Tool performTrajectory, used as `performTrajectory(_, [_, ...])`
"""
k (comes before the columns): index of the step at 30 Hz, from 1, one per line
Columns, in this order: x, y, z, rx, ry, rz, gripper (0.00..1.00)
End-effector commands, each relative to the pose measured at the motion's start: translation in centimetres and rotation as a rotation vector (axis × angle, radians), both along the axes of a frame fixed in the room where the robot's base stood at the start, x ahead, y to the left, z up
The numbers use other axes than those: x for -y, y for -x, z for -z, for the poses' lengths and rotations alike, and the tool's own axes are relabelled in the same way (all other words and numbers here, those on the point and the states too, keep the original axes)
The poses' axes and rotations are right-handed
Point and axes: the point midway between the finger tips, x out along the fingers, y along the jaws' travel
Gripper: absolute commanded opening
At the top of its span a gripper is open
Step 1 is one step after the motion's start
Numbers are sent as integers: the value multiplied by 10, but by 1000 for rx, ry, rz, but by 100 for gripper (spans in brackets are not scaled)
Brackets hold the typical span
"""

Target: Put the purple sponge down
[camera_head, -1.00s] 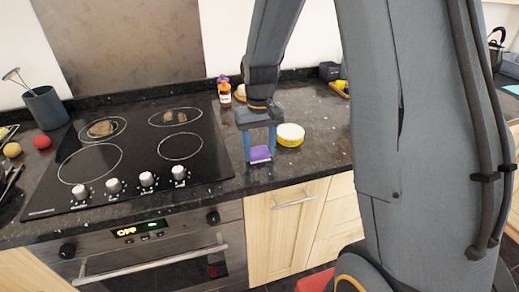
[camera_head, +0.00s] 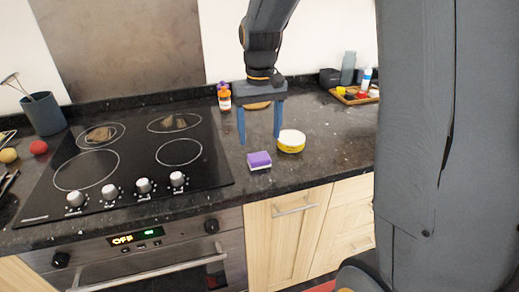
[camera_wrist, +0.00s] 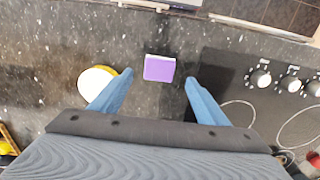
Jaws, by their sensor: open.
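The purple sponge (camera_head: 259,159) with a pale underside lies on the dark granite counter, between the cooktop and the yellow tub and near the front edge. It also shows in the wrist view (camera_wrist: 159,68), just beyond the gap between the fingertips. My gripper (camera_head: 259,140) is open and empty, with its two blue fingers spread behind and above the sponge. In the wrist view the fingers (camera_wrist: 158,78) stand on either side, apart from the sponge.
A yellow tub with a white lid (camera_head: 291,141) stands close to the right finger. The black cooktop (camera_head: 130,160) with knobs is to the left. Bottles (camera_head: 224,98) stand at the back. A wooden tray (camera_head: 354,97) is at the back right. Counter right of the tub is clear.

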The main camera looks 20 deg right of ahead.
Motion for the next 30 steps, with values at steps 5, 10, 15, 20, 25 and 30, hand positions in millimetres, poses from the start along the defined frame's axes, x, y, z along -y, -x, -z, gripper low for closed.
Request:
performTrajectory(5, [0, -1, -25, 2, 0, 0, 68])
performTrajectory(10, [0, 6, -30, 1, 0, 0, 68])
performTrajectory(15, [0, 54, 5, 24, 0, -1, 68])
performTrajectory(20, [-1, 115, 45, 60, -1, -3, 68])
performTrajectory(25, [-1, 157, 68, 86, -1, -3, 68])
performTrajectory(30, [-1, 166, 73, 92, -1, -3, 68])
